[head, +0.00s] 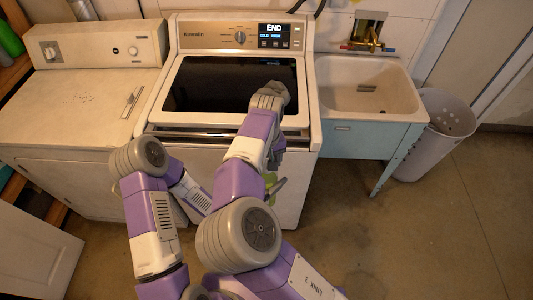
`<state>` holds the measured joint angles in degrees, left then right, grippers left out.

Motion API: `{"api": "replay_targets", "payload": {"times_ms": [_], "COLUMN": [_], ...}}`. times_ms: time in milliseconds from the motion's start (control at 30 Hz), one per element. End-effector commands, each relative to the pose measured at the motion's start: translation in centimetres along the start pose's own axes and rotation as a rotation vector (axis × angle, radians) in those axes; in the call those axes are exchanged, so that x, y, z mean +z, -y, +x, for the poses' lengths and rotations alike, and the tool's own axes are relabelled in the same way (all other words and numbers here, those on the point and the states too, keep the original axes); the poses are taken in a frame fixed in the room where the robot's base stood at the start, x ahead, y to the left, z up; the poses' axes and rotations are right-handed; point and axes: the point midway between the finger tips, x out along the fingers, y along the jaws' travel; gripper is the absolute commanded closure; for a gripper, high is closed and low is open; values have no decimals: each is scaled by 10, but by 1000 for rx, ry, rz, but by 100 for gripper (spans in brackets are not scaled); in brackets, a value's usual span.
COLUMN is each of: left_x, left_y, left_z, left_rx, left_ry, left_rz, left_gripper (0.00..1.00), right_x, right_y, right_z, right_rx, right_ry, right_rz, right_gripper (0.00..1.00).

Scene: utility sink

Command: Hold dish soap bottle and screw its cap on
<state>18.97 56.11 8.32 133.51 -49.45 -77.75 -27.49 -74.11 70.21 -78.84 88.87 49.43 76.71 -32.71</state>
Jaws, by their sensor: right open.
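A small patch of green (270,180) shows beside my right gripper, in front of the washer; it may be the dish soap bottle, but most of it is hidden by my right arm. My right gripper (277,188) points down close to this green thing and is open; I cannot tell whether it touches it. My left forearm runs behind my right arm toward the same spot, and my left gripper is hidden there. I cannot make out a cap.
A washer (188,145) with a dark glass lid stands ahead, its display reading END. A white dryer (75,115) is at left, a utility sink (365,120) at right, and a grey bin (420,150) beyond. Another green bottle (9,40) sits upper left. The right floor is clear.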

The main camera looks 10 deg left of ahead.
Motion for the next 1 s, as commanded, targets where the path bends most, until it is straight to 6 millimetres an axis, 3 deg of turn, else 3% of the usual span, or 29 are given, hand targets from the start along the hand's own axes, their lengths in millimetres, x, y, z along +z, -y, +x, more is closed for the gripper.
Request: {"api": "replay_targets", "payload": {"times_ms": [367, 733, 1000], "left_x": [-1, -1, -2], "left_y": [0, 0, 0], "left_z": [0, 0, 0], "left_rx": [1, 1, 0], "left_ry": [-4, -4, -5], "left_rz": [1, 1, 1], "left_gripper": [100, 100, 100], "right_x": [0, 0, 2], "right_y": [0, 0, -2], "right_z": [5, 5, 8], "right_rx": [0, 0, -8], "right_ry": [0, 0, 15], "right_rz": [1, 1, 121], "right_gripper": [39, 96, 97]}}
